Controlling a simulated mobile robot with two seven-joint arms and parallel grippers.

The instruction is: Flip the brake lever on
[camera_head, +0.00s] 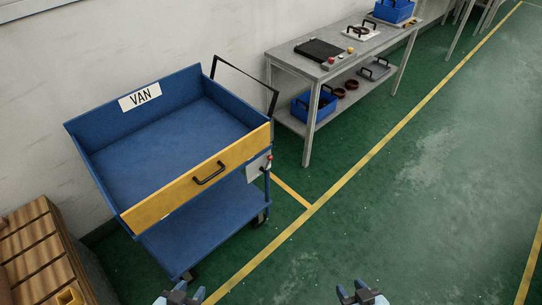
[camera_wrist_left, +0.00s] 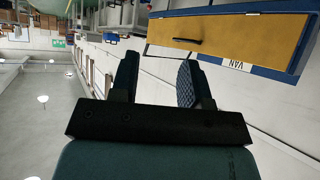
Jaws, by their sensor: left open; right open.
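The blue cart (camera_head: 165,130), labelled VAN, stands by the wall at left with a yellow front panel (camera_head: 165,197). A small brake lever with a red tip (camera_head: 269,158) shows at its right front corner beside a pale plate (camera_head: 255,169). The lever's exact angle is too small to tell. My left gripper (camera_head: 178,291) is open and empty at the bottom edge, below the cart. It also shows in the left wrist view (camera_wrist_left: 157,75), with the cart's yellow panel (camera_wrist_left: 225,38) beyond it. My right gripper (camera_head: 360,292) is open and empty over the floor, right of the cart.
A grey workbench (camera_head: 310,65) with trays and blue bins (camera_head: 393,11) stands behind the cart at right. A stack of brown wooden slats (camera_head: 35,245) is at bottom left. Green floor with a yellow line (camera_head: 335,187) is clear to the right.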

